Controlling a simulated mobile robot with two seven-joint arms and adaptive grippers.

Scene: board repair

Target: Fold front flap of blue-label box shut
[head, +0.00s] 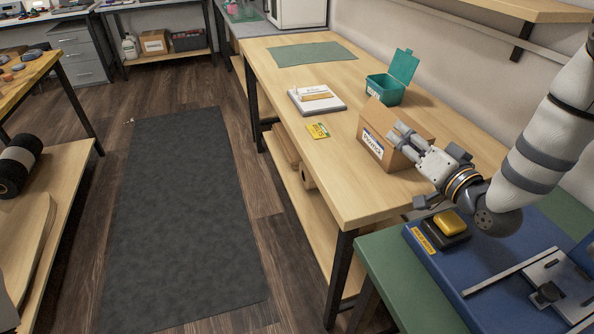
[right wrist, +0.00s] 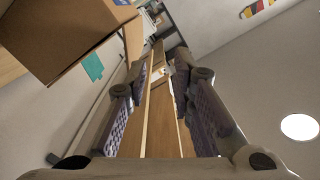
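The brown cardboard box (head: 372,127) with a blue-and-white label (head: 373,143) stands on the wooden bench, label side facing left. My right gripper (head: 398,134) reaches in from the right and is in front of part of the box's top and side; I cannot tell whether it touches. In the right wrist view the box's brown cardboard (right wrist: 65,35) fills the upper left, beside the fingers. The right gripper (right wrist: 161,75) has its fingers apart with nothing held between them. The state of the box's flaps is partly hidden by the gripper. My left gripper is not in view.
An open teal box (head: 384,88) stands behind the cardboard box. A white tray (head: 318,99) and a yellow-green card (head: 318,131) lie to its left. A green mat (head: 312,53) lies at the far end. A blue machine (head: 450,270) stands at the front right. The bench's near corner is clear.

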